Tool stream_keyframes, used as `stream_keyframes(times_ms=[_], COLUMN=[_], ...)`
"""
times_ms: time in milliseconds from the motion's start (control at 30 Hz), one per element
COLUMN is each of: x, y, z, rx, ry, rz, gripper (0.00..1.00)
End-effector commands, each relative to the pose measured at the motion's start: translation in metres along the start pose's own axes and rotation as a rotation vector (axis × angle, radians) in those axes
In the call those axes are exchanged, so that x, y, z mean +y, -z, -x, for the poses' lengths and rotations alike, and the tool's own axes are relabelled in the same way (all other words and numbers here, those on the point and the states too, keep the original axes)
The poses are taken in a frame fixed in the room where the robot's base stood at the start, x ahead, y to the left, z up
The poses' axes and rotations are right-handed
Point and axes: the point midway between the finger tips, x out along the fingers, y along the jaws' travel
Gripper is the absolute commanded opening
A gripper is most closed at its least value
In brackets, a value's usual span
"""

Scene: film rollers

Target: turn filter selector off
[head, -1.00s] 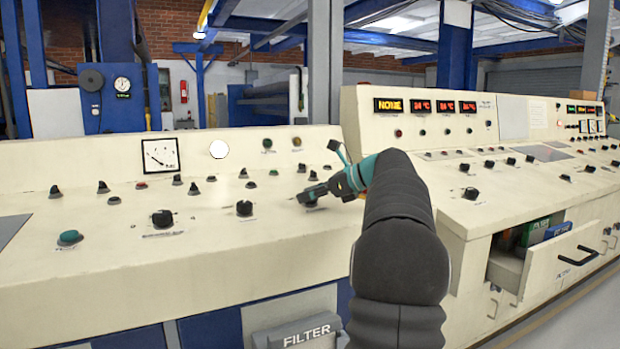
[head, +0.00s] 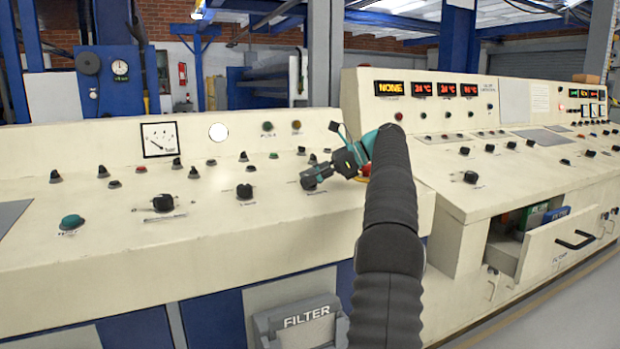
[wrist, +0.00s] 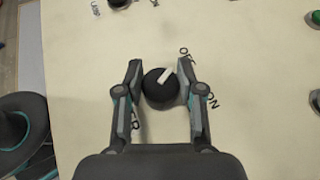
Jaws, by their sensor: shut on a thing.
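The filter selector is a black round knob (wrist: 159,90) with a white pointer mark, in the middle of the wrist view. Its mark points up and to the right, toward the printed OFF label (wrist: 186,60). An ON label (wrist: 213,111) is printed lower right. My gripper (wrist: 160,80) has one finger on each side of the knob and is shut on it. In the head view my gripper (head: 313,180) is low at the sloping cream panel, and its fingers hide the knob there.
Other black knobs (head: 163,203) and (head: 244,191) stand to the left on the cream console. A red button (head: 103,171) is farther back. A grey bin marked FILTER (head: 305,322) is below the panel. An open drawer (head: 550,250) juts out at right.

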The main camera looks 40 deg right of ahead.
Motion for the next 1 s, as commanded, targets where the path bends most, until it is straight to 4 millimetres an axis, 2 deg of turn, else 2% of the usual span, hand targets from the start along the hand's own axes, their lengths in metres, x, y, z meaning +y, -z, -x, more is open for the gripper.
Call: stream_keyframes(times_ms=[433, 467, 533, 567, 1000], x=[0.0, 0.0, 0.0, 0.0, 0.0004], y=[0.0002, 0.0002, 0.0002, 0.0002, 0.0002], z=[-0.0008, -0.0008, -0.0007, -0.0006, 0.0005], rx=[0.0, 0.0, 0.0, 0.0, 0.0], ry=[-0.007, -0.007, -0.006, -0.006, 0.008], rz=[0.002, 0.002, 0.002, 0.002, -0.007], gripper=[0.03, 0.42, 0.6, 0.64, 0.64])
